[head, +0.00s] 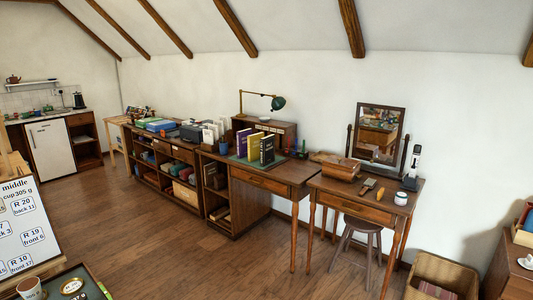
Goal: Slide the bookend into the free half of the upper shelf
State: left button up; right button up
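Neither of my grippers is in the head view. A long low wooden shelf unit (163,145) stands against the back wall, with open compartments holding boxes and other items. A narrower open bookcase (219,228) under the left end of the desk has an upper shelf with books (212,175) standing in it and a lower one with more items. Too little detail shows to tell a free half there. No bookend can be made out for certain; upright purple, yellow, green and dark books (254,146) stand on the desk, and something holding them may be hidden.
A desk (262,180) with a green lamp (277,103) adjoins a dressing table (365,207) with a mirror. A stool (361,232) and a wicker basket (447,273) stand at right. A label board (27,230) is at left. The wooden floor (160,235) in front is clear.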

aim_at(220, 181)
jog(key=i+z, duration=0.2)
jog(key=i, duration=1.55)
jog(key=i+u, duration=0.9)
jog(key=i, duration=0.15)
jog(key=i+j, duration=0.15)
jog(key=i, duration=0.3)
jog(key=i+j+u, duration=0.1)
jog(key=i, duration=0.35)
